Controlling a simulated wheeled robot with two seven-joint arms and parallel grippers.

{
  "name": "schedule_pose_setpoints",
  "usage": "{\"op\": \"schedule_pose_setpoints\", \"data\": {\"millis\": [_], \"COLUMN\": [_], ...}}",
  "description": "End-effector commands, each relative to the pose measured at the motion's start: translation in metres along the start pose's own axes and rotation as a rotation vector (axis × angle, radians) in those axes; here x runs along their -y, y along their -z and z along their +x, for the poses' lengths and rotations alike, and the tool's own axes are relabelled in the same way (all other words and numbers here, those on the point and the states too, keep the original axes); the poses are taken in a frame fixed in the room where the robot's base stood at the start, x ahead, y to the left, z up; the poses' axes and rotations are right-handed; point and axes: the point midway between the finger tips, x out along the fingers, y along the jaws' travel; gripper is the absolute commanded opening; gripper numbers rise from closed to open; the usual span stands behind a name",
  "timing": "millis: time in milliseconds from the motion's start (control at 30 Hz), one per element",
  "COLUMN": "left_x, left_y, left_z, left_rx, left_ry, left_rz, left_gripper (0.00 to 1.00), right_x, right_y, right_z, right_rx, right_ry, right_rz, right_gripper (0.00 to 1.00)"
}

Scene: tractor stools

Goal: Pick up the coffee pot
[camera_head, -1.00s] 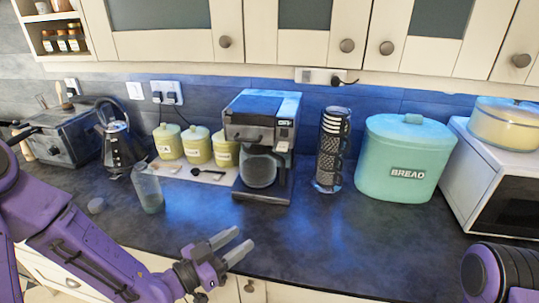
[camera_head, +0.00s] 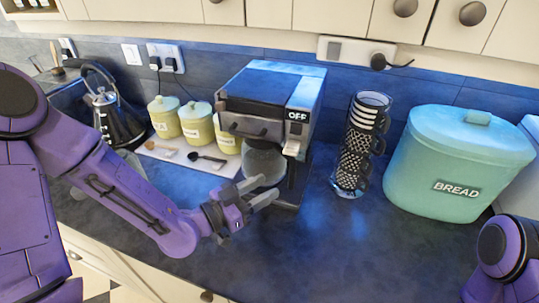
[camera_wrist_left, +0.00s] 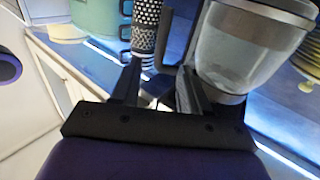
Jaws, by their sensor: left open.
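The coffee pot (camera_head: 264,163) is a clear glass jug sitting in the black coffee maker (camera_head: 268,95), partly hidden by my left gripper (camera_head: 268,189). The gripper is open and empty, its fingers at the front of the coffee maker by the pot's lower part. In the left wrist view the pot (camera_wrist_left: 243,48) shows large at upper right, with a metal band at its top. There the left gripper (camera_wrist_left: 158,88) has its two fingers apart, and the right finger is close to the glass; I cannot tell whether they touch. My right gripper is outside the view.
A stack of patterned mugs (camera_head: 358,145) and a teal bread bin (camera_head: 455,165) stand right of the coffee maker. Several yellow canisters (camera_head: 198,125), spoons on a board (camera_head: 220,162) and a kettle (camera_head: 115,115) stand left. The counter front right (camera_head: 345,240) is clear.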

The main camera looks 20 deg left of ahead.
Motion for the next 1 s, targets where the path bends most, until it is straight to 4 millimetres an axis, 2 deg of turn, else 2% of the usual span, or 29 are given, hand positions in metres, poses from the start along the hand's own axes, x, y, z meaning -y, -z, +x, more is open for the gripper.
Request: {"op": "schedule_pose_setpoints", "data": {"millis": [33,133,200,367,600,700,900,967,1000], "left_x": [-0.001,-0.001,-0.001,0.000,0.004,0.004,0.004,0.004,0.004], "left_y": [-0.012,-0.012,-0.003,-0.002,-0.005,-0.004,-0.004,-0.004,-0.004], "left_z": [0.007,0.017,0.030,0.046,0.086,0.094,0.094,0.094,0.094], "left_rx": [-0.005,-0.004,0.002,0.001,0.002,0.001,0.001,0.001,0.001], "left_ry": [-0.005,-0.002,-0.002,0.002,0.002,0.004,0.005,0.005,0.005], "left_rz": [0.008,0.006,0.001,-0.001,0.000,-0.002,-0.002,-0.002,-0.002], "left_gripper": [0.45,0.45,0.45,0.45,0.45,0.45,0.45,0.26,0.12], "right_x": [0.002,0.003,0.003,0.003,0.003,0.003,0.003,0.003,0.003], "right_y": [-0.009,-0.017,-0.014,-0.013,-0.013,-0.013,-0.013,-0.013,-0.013], "right_z": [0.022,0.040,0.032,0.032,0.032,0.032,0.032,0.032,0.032], "right_rx": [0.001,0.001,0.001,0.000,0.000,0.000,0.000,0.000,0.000], "right_ry": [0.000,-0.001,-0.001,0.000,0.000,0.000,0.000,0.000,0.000], "right_rz": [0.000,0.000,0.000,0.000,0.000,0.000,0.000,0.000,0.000], "right_gripper": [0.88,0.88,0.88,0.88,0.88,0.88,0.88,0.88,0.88]}}
